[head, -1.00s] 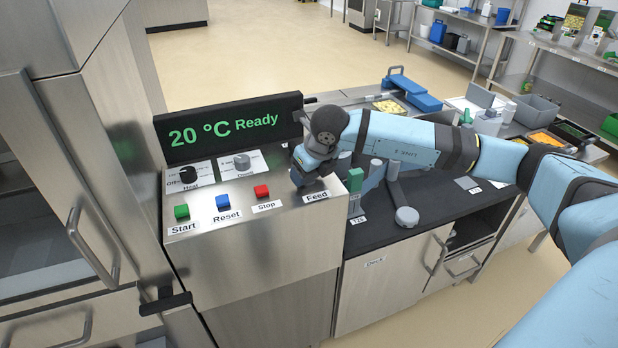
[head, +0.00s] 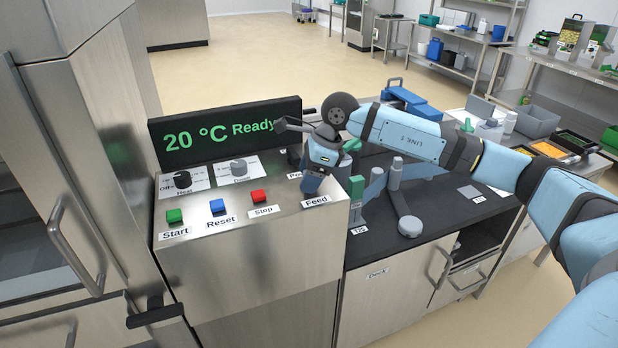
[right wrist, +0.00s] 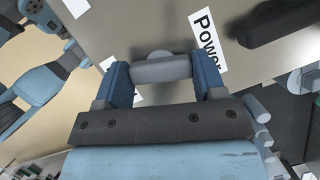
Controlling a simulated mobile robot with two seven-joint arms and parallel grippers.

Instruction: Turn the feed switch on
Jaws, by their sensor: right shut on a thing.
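The feed switch (right wrist: 160,68) is a grey rounded lever on the steel panel, seen in the right wrist view between two blue fingers. My right gripper (right wrist: 163,72) is shut on it. In the head view the right gripper (head: 311,184) points down at the panel just above the "Feed" label (head: 316,201) and hides the switch. Which way the switch is set cannot be told. The display (head: 226,130) reads "20 °C Ready". My left gripper is not in view.
Left of the gripper are the red Stop (head: 258,196), blue Reset (head: 217,206) and green Start (head: 174,216) buttons, with two knobs behind. A dark switch (right wrist: 278,22) by the "Power" label (right wrist: 208,42) is close by. A green part (head: 356,188) stands right of the panel.

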